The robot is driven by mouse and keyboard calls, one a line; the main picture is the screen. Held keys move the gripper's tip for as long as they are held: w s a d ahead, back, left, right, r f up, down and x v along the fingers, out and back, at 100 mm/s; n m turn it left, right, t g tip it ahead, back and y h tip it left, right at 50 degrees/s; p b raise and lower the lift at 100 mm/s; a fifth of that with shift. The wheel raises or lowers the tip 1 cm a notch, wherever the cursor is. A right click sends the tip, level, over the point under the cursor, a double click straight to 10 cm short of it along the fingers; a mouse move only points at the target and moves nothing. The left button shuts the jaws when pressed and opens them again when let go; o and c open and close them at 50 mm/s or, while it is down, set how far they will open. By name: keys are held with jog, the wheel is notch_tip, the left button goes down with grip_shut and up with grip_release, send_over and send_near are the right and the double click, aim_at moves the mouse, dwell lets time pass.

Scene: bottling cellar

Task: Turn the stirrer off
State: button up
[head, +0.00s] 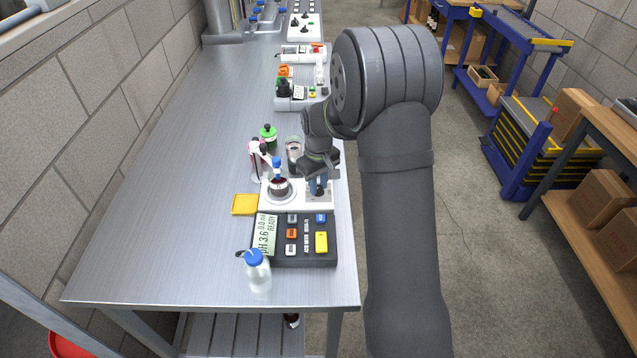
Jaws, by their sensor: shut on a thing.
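The stirrer (268,205) is a low white unit on the steel bench, behind the dark pH meter. A flask with dark red liquid (279,188) stands on its round plate at the left. My gripper (318,190) points down over the grey control panel at the stirrer's right end. It is shut on a small control there, apparently the knob. The fingers and wrist hide most of this control, so its setting cannot be read.
The pH meter (318,259), with coloured buttons, and a blue-capped wash bottle (257,272) stand in front. A yellow pad (245,204) lies left. A green-capped bottle (268,138) and a glass beaker (294,152) stand close behind. The bench's left side is clear.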

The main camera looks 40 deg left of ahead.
aim_at(319, 187)
jog(key=shift+n, duration=0.6)
jog(key=o, duration=1)
notch_tip(319, 187, up, 18)
jog(key=shift+f, duration=0.25)
jog(key=shift+f, duration=0.15)
notch_tip(319, 187, down, 17)
jog(key=shift+f, duration=0.1)
dwell(0.6)
